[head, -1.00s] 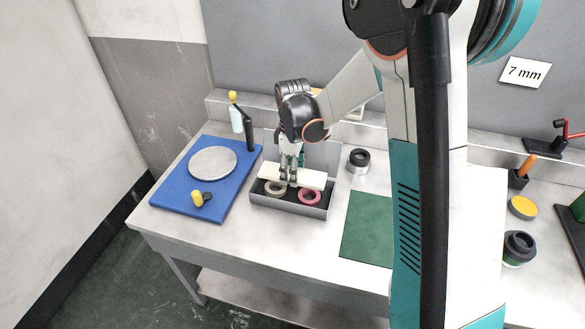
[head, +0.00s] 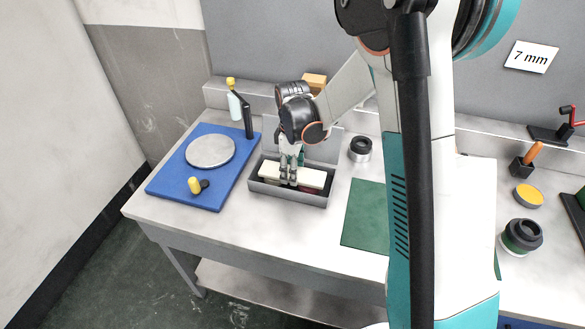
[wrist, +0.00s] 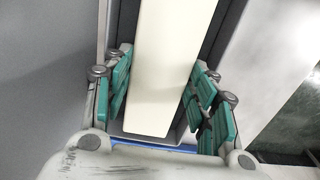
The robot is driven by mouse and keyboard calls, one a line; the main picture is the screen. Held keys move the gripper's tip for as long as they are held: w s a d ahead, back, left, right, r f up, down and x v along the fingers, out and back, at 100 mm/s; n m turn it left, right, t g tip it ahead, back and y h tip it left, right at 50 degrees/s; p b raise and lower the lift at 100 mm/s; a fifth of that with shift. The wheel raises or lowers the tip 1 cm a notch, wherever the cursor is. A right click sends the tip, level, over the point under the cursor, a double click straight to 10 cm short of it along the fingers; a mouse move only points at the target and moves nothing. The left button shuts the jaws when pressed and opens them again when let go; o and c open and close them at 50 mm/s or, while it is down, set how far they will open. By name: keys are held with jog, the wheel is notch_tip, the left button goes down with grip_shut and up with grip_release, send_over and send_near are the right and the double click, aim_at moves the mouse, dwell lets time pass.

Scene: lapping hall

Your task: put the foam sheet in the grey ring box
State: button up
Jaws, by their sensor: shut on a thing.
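The foam sheet (head: 312,178) is a cream-white slab. It lies low inside the grey ring box (head: 308,200), between its walls and roughly level with the rim. My gripper (head: 289,182) is shut on the foam sheet near the middle of its length. In the wrist view the foam sheet (wrist: 165,70) runs between the green finger pads of my gripper (wrist: 160,105). The box's raised lid stands behind it, partly covered by my gripper. The floor of the box is mostly hidden under the foam sheet, so I cannot tell whether the foam touches it.
A black-and-silver cylinder (head: 360,149) stands at the back right. A green mat (head: 362,215) lies to the right, partly behind my arm.

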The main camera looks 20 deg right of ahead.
jog(key=o, duration=0.9)
notch_tip(320, 180, up, 12)
